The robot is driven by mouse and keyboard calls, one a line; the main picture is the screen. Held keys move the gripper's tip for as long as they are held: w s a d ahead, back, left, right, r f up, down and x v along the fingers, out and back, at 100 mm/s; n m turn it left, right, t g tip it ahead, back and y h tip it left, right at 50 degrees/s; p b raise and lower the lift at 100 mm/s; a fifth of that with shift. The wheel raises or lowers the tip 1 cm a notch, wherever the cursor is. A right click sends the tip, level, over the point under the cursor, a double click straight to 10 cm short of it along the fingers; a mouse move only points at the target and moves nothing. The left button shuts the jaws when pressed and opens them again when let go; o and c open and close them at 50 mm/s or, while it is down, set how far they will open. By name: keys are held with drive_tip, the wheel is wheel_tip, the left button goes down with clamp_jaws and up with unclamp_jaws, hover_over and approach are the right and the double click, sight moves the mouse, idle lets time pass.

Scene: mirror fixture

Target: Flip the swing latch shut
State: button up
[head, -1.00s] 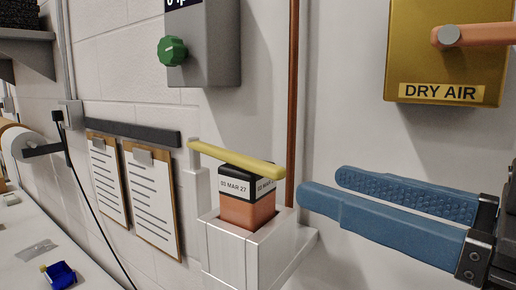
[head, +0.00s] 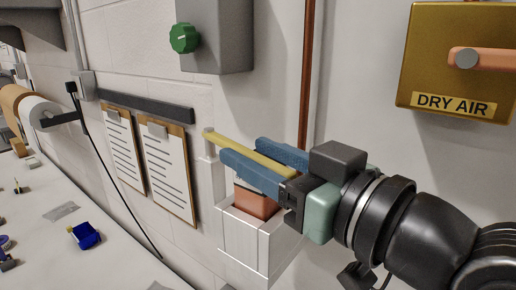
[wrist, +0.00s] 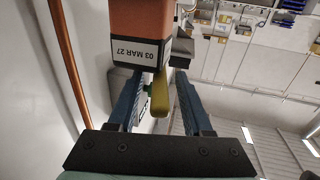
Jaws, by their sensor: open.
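The swing latch is a yellow bar (head: 246,152) that runs from a pale post (head: 212,170) on the left out over an orange block with a dark cap and dated label (head: 254,203). The block sits in a white open-topped holder (head: 243,235) on the wall. My gripper (head: 240,149) is open, with one blue finger on each side of the bar. In the wrist view, the yellow bar (wrist: 160,95) lies between the fingers (wrist: 159,80), and the orange block (wrist: 141,22) shows above them. Contact with the bar cannot be told. My gripper hides the bar's far end.
A gold DRY AIR box (head: 460,60) with an orange handle is at the upper right. A grey box with a green knob (head: 184,38) is above left. Clipboards (head: 165,165) hang left of the holder, above a bench (head: 60,240). A copper pipe (head: 308,70) runs down behind my gripper.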

drive_tip(key=shift+c, duration=0.3)
clamp_jaws()
drive_tip(key=shift+d, duration=0.15)
idle(0.9)
